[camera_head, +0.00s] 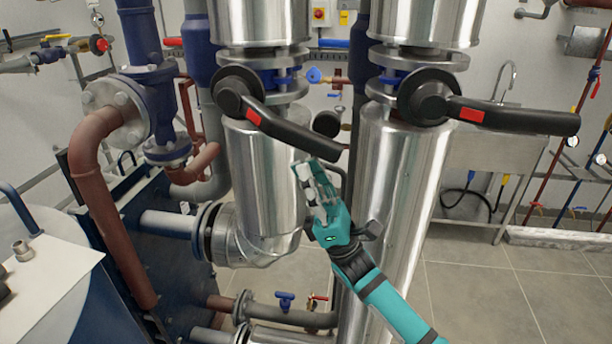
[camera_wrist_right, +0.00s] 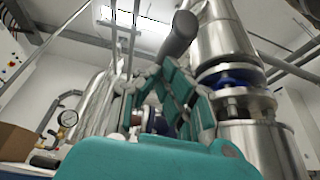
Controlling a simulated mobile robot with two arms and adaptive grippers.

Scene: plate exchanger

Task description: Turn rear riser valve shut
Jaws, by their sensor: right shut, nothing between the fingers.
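Two large steel-clad risers stand upright, each with a black lever valve bearing a red label. The left valve's lever (camera_head: 292,128) slants down to the right across its riser (camera_head: 262,165). The right valve's lever (camera_head: 515,115) points right, nearly level, from its riser (camera_head: 395,190). I cannot tell for sure which is the rear one. My right gripper (camera_head: 312,180), teal and grey, is shut and empty just below the left lever's tip; I cannot tell whether they touch. In the right wrist view its fingers (camera_wrist_right: 178,95) are closed beneath a dark bar (camera_wrist_right: 180,35), likely the lever. My left gripper is out of view.
A brown pipe (camera_head: 95,190) and dark blue plate exchanger (camera_head: 135,235) stand at the left. A small blue-handled valve (camera_head: 286,300) sits on a low pipe. A steel sink bench (camera_head: 505,160) is behind on the right. Tiled floor (camera_head: 490,290) is open at the lower right.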

